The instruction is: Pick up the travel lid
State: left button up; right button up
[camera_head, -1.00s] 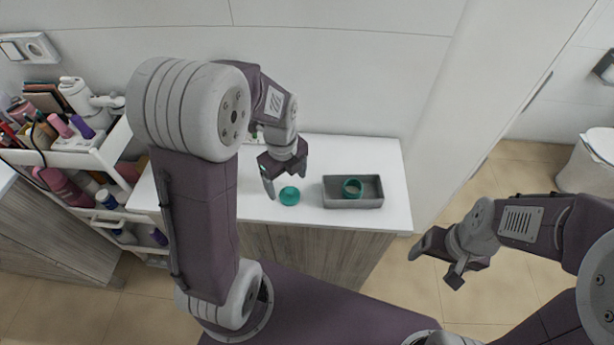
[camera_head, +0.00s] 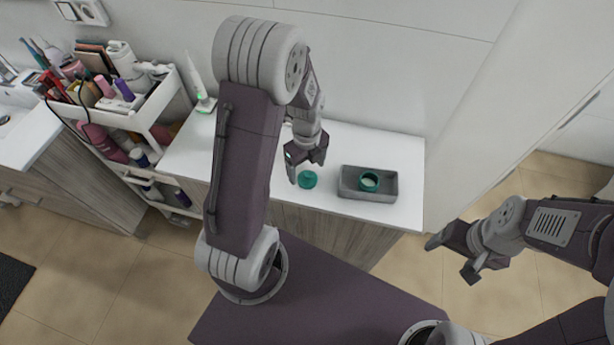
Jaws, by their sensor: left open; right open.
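A round teal lid (camera_head: 307,180) lies on the white counter (camera_head: 335,212), left of the grey tray. I take it to be the travel lid. I cannot tell whether a finger touches the lid. My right gripper (camera_head: 451,258) is open and empty, out over the floor to the right of the counter.
A white cart (camera_head: 151,112) with bottles and tools stands at the left. An electric toothbrush (camera_head: 199,85) stands on the counter's back left, partly near my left arm. A wall is behind the counter. The counter behind the tray is clear.

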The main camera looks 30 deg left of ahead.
aim_at(308, 174)
pick_arm(q)
notch_tip(308, 174, down, 3)
jog(key=shift+r, duration=0.1)
jog(key=shift+w+d+f, duration=0.1)
jog(key=shift+w+f, duration=0.05)
jog(key=shift+f, duration=0.15)
jog(key=shift+r, duration=0.1)
jog(key=c, duration=1.4)
jog(key=shift+o, duration=0.2)
